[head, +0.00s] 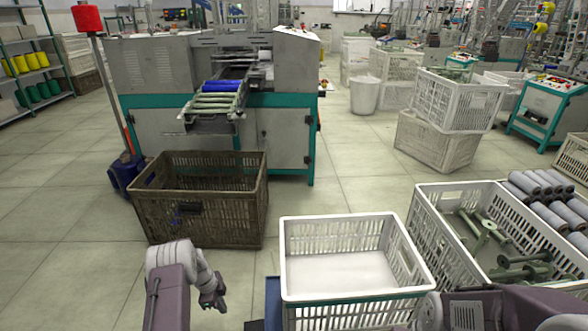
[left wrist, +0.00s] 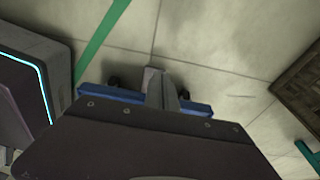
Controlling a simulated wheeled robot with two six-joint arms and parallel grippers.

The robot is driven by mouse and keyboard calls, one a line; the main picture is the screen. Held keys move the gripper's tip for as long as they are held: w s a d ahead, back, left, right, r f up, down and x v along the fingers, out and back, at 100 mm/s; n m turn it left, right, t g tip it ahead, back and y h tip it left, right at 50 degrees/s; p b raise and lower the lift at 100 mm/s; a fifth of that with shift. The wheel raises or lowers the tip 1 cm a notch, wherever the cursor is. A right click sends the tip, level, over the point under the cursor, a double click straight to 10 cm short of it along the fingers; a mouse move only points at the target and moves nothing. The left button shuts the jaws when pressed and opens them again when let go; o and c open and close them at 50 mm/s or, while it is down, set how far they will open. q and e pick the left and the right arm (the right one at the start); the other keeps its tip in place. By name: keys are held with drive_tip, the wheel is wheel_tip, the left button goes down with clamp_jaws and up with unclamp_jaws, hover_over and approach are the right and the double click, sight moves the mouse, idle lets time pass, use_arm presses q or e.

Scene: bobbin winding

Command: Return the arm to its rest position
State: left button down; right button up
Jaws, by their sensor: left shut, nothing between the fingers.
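My left gripper (head: 217,301) hangs low at the bottom of the head view, beside the white crate and in front of the brown crate. It is empty. In the left wrist view its two fingers (left wrist: 160,86) are together at the middle of the blue rail, pointing at the floor. My right arm (head: 500,308) shows at the bottom right of the head view; its gripper is not seen.
An empty white crate (head: 358,297) stands right of my left gripper. A brown crate (head: 155,213) stands in front of the machine (head: 158,68). Another white crate (head: 424,219) holds green bobbins (head: 485,226) and grey rolls (head: 548,218). Floor at left is clear.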

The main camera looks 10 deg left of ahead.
use_arm(q)
drive_tip(key=w+d+r+m+t+p, duration=0.1)
drive_tip(key=w+d+r+m+t, duration=0.15)
drive_tip(key=w+r, duration=0.65)
drive_tip(key=s+d+r+y+p, duration=0.15)
drive_tip(key=d+r, duration=0.25)
drive_tip(key=r, duration=0.4)
drive_tip(key=s+d+r+h, duration=0.1)
drive_tip(key=s+d+r, duration=0.1)
drive_tip(key=d+r, duration=0.35)
drive_tip(key=s+d+r+n, duration=0.3)
drive_tip(key=s+d+r, duration=0.2)
drive_tip(key=s+r, duration=0.35)
drive_tip(key=s+f+n+g+y+p, duration=0.1)
drive_tip(key=s+f+n+g+y, duration=0.15)
drive_tip(key=s+n, duration=1.15)
wheel_tip(320, 180, up, 38)
drive_tip(key=s+n+h+p, duration=0.1)
drive_tip(key=p, duration=3.7)
drive_tip(key=shift+s+t, duration=0.4)
